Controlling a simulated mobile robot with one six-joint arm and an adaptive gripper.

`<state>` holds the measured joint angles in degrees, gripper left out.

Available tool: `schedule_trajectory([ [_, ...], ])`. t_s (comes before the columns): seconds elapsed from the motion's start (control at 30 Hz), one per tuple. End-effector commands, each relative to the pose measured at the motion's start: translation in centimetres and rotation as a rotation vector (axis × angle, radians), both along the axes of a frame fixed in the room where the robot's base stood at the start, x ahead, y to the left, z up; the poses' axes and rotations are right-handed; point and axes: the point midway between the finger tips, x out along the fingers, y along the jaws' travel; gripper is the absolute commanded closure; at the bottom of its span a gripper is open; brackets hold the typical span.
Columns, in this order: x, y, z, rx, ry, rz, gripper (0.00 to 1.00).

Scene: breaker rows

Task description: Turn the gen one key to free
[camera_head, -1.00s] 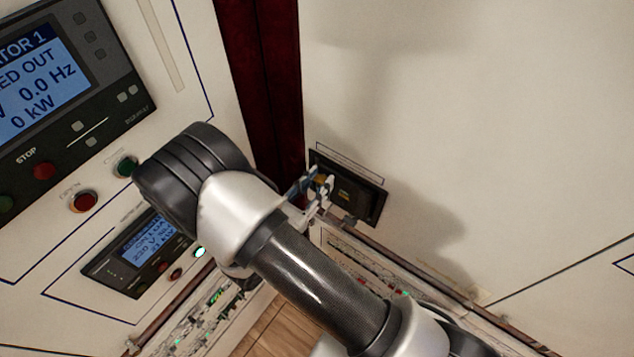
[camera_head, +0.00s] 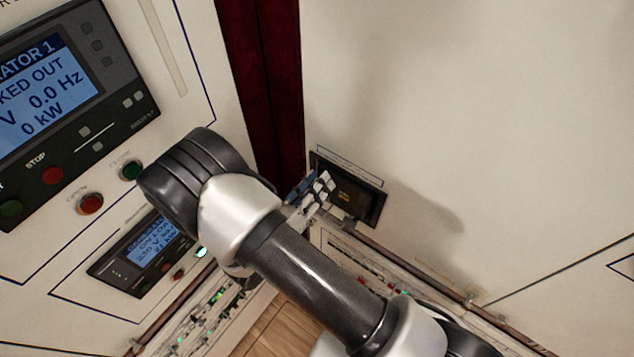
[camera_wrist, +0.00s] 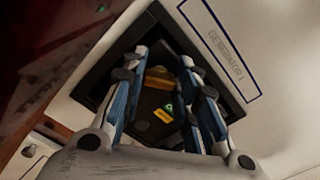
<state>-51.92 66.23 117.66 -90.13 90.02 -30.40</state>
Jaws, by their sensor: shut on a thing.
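The gen one key (camera_wrist: 158,77) shows as a brass-coloured piece on a dark lock plate (camera_wrist: 97,72), seen between my fingers in the wrist view. A yellow tag and a small green mark show below it. My gripper (camera_wrist: 168,58) is shut on the key, with a blue-padded finger on each side and a gap visible between them. The fingers hide most of the key, so I cannot tell which position it points to. In the head view my gripper (camera_head: 322,187) is at the left part of the dark lock plate (camera_head: 368,202).
A white label (camera_wrist: 222,48) reading GENERATOR 1 borders the plate. At left in the head view, a generator panel (camera_head: 60,75) reads "KED OUT", 0.0 Hz and 0 kW. A smaller display panel (camera_head: 145,255) is below.

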Motion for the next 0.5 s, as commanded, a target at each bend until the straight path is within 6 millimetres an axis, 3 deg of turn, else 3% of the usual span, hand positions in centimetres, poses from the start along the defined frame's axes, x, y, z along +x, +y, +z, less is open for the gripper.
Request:
schedule_trajectory([
  [0.5,0.08,0.11,-0.1,-0.386,0.301,0.0,0.96],
])
